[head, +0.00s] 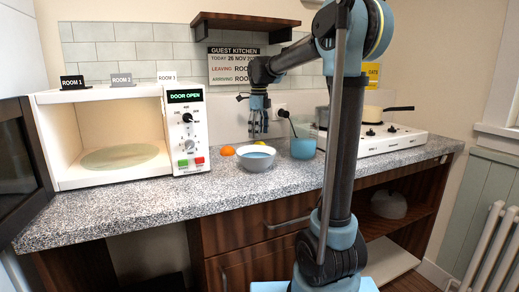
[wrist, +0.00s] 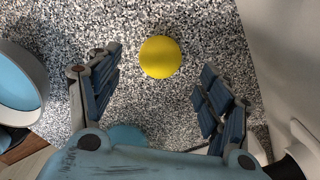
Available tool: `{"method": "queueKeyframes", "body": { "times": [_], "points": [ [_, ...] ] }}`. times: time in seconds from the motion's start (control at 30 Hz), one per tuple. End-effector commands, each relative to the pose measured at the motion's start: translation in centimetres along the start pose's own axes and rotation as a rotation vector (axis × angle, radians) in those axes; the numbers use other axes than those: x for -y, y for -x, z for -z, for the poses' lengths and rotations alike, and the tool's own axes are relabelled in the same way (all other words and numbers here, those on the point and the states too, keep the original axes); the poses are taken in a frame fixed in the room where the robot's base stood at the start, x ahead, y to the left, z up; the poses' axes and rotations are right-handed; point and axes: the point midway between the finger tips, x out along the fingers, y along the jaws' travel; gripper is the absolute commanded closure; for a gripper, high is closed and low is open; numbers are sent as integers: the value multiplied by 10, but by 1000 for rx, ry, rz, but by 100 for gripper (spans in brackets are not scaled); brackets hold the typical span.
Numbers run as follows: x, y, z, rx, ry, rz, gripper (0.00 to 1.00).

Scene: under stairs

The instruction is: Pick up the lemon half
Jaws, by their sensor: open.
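The lemon half (wrist: 160,57) shows in the wrist view as a yellow round shape on the speckled counter, rounded side up. In the head view a small yellow patch of it (head: 260,143) shows just behind the bowl's rim; the rest is hidden. My gripper (head: 258,132) is open and points down above the counter, behind the bowl. In the wrist view my gripper (wrist: 161,62) has its fingers spread to either side of the lemon half, with nothing between them in grasp.
A grey bowl (head: 257,165) with a blue inside stands close in front; it is at left in the wrist view (wrist: 40,70). A blue cup (head: 303,148) stands right. An orange fruit (head: 228,151) lies left, near the open microwave (head: 187,165). The tiled wall is close behind.

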Motion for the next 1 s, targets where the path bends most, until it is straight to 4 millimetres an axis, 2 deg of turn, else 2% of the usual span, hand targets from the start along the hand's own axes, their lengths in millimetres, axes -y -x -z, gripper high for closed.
{"method": "queueKeyframes", "body": {
  "times": [0.4,0.7,0.73,0.77,0.93,1.0],
  "points": [
    [2,-47,-4,0,0,0,28],
    [2,-51,-4,0,1,0,28],
    [2,-51,-4,0,1,0,31],
    [2,-51,-4,0,1,0,37],
    [2,-51,-4,0,1,0,76],
    [1,-51,-4,0,2,0,77]
  ]
}}
